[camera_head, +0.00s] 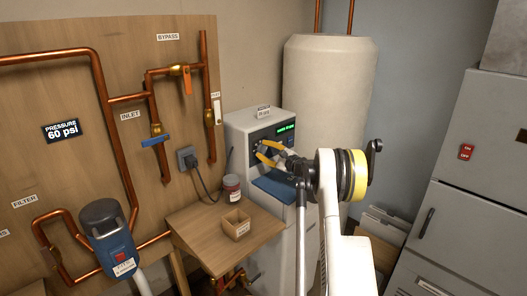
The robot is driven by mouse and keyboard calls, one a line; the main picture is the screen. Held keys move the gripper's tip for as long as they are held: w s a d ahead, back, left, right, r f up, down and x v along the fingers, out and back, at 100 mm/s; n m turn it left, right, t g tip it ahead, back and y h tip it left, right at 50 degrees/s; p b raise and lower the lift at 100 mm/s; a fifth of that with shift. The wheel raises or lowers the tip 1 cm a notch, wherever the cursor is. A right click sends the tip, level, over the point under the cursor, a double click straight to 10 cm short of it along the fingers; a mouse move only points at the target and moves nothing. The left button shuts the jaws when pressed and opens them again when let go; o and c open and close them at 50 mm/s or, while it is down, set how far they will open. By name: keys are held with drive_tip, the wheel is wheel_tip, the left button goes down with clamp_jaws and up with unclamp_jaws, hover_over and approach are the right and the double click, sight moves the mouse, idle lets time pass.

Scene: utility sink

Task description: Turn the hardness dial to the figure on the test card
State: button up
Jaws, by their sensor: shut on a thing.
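The white softener cabinet (237,134) stands in the middle, with a dark control panel (285,137) and a small lit green display (286,128) on its upper front. My gripper (263,151) reaches this panel from the right, with yellow-tipped fingers at its left part. It is shut on the hardness dial, which is mostly hidden by the fingers. The figure the dial points to cannot be read. A small white card or label (263,112) stands on top of the cabinet; its print is too small to read. I cannot tell whether it is the test card.
Copper pipes with valves run on the left board (60,90). A pale tank (325,85) is behind, a grey cabinet (470,150) right.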

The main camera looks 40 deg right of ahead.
drive_tip(key=shift+m, duration=0.7)
drive_tip(key=o, duration=1.2)
drive_tip(key=s, duration=1.2)
drive_tip(key=shift+d, duration=0.4)
